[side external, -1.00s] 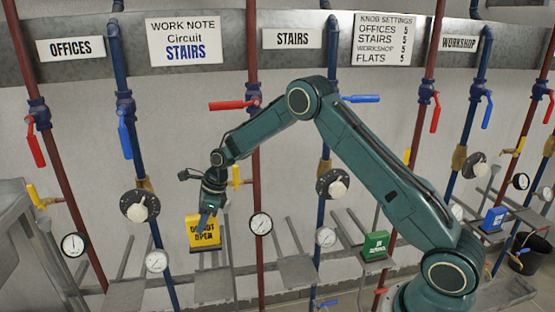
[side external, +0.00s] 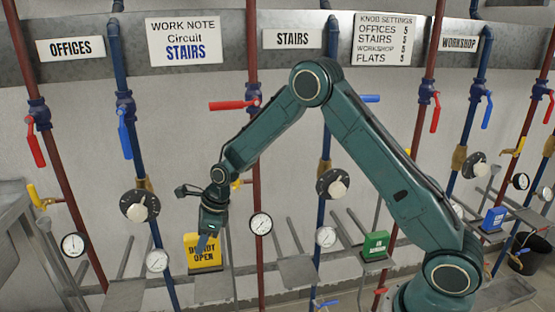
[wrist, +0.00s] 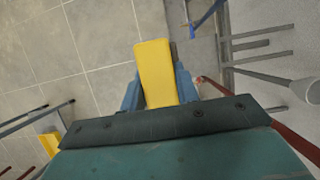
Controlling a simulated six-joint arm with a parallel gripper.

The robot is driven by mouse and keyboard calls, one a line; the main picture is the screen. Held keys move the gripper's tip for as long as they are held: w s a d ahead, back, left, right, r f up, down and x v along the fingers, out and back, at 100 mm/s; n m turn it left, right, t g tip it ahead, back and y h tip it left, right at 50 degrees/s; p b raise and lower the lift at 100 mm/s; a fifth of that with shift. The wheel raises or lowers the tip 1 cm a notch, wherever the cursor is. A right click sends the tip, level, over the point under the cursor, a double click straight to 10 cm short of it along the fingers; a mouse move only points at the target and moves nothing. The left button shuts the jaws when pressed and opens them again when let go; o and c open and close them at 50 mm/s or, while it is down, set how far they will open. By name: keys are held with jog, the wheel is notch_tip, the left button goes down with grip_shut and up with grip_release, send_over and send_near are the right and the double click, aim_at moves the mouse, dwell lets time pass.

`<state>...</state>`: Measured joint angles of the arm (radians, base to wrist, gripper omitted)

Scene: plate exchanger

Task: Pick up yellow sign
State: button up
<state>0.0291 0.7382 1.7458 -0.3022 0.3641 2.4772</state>
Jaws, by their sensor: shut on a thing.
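The yellow sign (side external: 195,251), marked "DO NOT OPEN", is upright in the side external view, left of the middle. My gripper (side external: 207,240) points down at it and covers part of its lettering. In the wrist view the yellow sign (wrist: 155,72) is between the two blue fingers of my gripper (wrist: 160,88), which are shut on it. The sign is just above or at a small grey shelf (side external: 213,288); I cannot tell whether they touch.
A green sign (side external: 376,244) and a blue sign (side external: 493,219) stand on shelves to the right. Vertical red and blue pipes with valve levers, gauges (side external: 260,224) and black knobs (side external: 140,206) surround the gripper. A grey cabinet (side external: 15,230) stands at the left edge.

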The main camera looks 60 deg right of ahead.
aim_at(202, 257)
jog(key=shift+s+a, duration=2.2)
jog(key=shift+a, duration=0.05)
jog(key=shift+d+f, duration=0.1)
